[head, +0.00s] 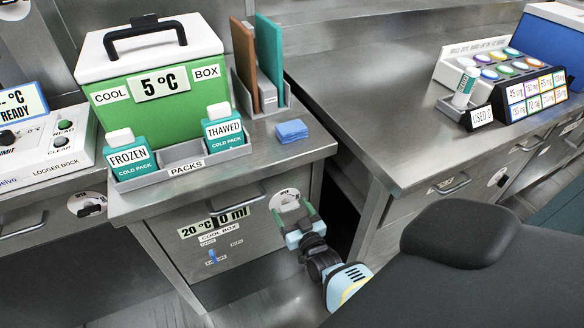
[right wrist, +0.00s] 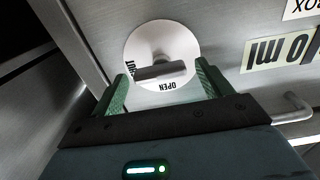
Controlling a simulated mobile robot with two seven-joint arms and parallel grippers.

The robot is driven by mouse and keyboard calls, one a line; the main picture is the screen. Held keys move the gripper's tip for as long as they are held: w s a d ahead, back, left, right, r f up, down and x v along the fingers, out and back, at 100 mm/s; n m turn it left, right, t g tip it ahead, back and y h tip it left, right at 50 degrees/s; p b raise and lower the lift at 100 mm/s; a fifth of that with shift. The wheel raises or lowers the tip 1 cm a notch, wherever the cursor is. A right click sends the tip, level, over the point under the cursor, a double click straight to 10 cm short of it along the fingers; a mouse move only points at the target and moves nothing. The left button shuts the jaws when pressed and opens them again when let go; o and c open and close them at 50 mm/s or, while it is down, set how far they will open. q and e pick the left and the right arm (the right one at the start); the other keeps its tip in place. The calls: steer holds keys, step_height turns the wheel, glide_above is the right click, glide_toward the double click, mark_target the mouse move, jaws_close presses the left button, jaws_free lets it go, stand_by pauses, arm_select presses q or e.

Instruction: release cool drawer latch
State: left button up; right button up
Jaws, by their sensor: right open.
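The cool drawer (head: 190,262) is the steel front under the cool box, labelled "20 °C 0 ml" and "COOL BOX"; it looks closed. Its latch (head: 284,200) is a white disc at the drawer's upper right, partly hidden by my gripper. In the right wrist view the latch (right wrist: 160,72) shows a grey bar lying roughly level, its left end near the word "SHUT", with "OPEN" below. My right gripper (head: 295,213) is open at the latch. Its green fingers stand on either side of the bar, with gaps showing. My left gripper is not in view.
The drawer handle (head: 237,204) is left of the latch in the head view. The green cool box (head: 155,90), pack tray (head: 187,172) and blue pads (head: 291,131) stand on the counter above. A dark gap lies right of the drawer cabinet, before the right-hand bench (head: 375,110).

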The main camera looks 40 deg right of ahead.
steer(key=c, duration=1)
